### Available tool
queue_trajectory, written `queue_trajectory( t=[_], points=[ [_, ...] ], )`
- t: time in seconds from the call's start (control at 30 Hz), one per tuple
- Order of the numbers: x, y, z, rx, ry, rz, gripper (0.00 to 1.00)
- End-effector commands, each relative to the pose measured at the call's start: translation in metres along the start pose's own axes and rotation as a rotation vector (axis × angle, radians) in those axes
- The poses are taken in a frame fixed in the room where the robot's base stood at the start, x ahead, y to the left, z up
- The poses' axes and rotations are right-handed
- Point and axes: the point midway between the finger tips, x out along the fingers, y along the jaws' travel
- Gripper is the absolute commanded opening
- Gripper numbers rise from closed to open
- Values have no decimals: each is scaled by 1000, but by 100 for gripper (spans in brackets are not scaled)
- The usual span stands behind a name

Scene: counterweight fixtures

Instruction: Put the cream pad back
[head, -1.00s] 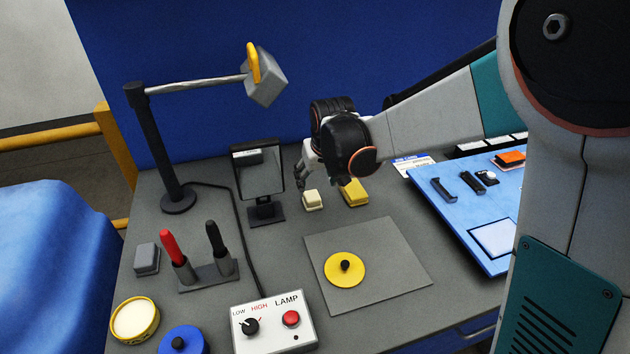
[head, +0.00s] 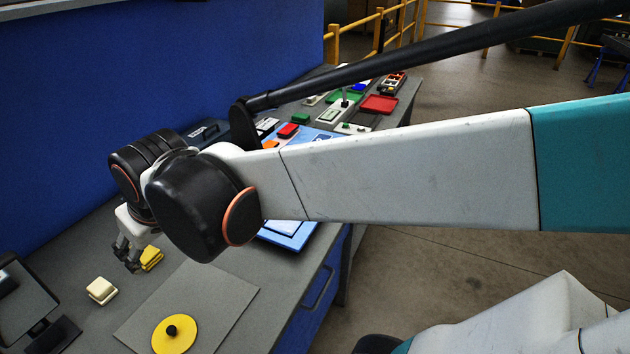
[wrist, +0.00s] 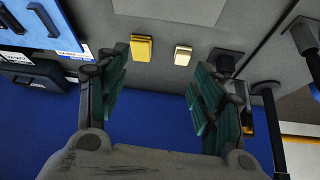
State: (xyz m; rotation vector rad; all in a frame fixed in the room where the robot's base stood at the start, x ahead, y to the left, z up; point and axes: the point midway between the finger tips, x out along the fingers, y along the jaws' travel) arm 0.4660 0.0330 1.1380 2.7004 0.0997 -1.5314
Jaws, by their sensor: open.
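The cream pad (head: 101,290) is a small pale block on the grey bench. It stands left of the yellow pad (head: 150,258) in the head view. My gripper (head: 126,256) hangs over the bench by the yellow pad, to the right of and behind the cream pad. In the wrist view the gripper (wrist: 157,80) is open with nothing between its fingers. The cream pad (wrist: 183,55) and the yellow pad (wrist: 141,48) both lie on the bench beyond the fingers, apart from each other. My arm hides part of the bench.
A dark framed stand (head: 25,305) is at the left. A blue board (head: 293,230) and several coloured items lie farther right. A blue wall (head: 150,70) rises behind the bench.

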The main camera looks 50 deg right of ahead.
Motion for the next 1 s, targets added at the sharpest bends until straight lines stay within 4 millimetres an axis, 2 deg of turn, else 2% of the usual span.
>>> queue_trajectory(
  t=[0.03, 0.2, 0.4, 0.57, 1.0],
  points=[
    [-10, 5, 16, 10, 11, 6, 61],
    [-30, 17, 55, 37, 46, 23, 61],
    [-40, 24, 86, 56, 74, 37, 61],
    [-42, 26, 94, 61, 82, 41, 61],
    [-42, 26, 94, 61, 82, 41, 61]
  ],
)
